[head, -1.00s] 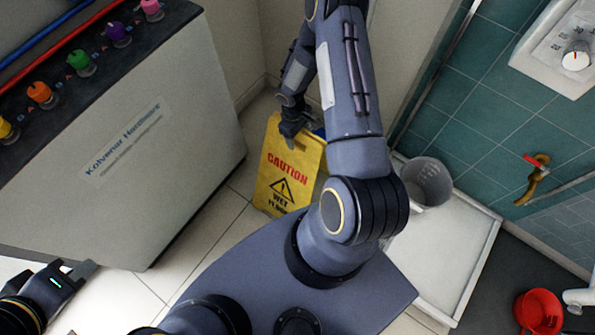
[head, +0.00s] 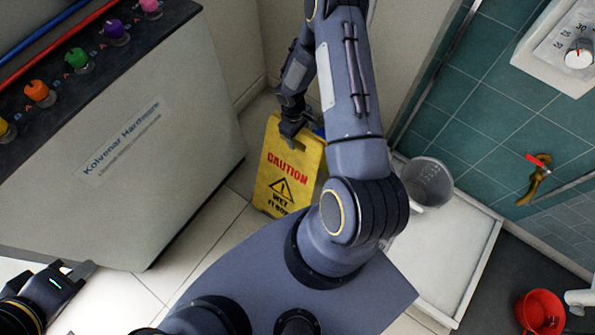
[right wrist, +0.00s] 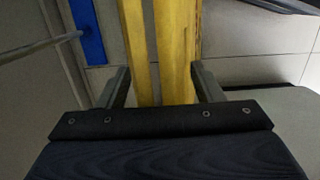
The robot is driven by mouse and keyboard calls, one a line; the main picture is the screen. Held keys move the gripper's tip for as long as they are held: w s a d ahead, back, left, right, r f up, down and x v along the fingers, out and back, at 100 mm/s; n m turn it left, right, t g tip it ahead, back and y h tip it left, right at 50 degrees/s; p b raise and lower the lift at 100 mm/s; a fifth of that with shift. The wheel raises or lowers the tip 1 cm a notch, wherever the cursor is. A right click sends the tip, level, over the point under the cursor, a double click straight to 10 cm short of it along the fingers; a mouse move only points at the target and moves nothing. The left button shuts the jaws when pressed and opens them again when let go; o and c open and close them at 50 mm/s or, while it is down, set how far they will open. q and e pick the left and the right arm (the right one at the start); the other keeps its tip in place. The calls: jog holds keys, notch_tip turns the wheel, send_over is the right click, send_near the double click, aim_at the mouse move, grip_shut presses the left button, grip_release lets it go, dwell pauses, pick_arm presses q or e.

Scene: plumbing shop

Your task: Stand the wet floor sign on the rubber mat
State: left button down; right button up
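The yellow wet floor sign (head: 287,172) stands nearly upright on the pale tiles beside the counter, its printed face toward me. My right gripper (head: 290,132) is at its top edge. I cannot clearly identify the rubber mat; a dark grey floor area (head: 500,285) lies at the lower right.
A grey counter (head: 140,170) with coloured knobs stands left of the sign. A white tray (head: 440,270) with a grey bucket (head: 427,182) lies to the right. A red container (head: 540,312) is at the lower right. A blue object (right wrist: 90,32) is behind the sign.

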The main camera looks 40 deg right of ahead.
grip_shut()
jog(key=shift+r, duration=0.1)
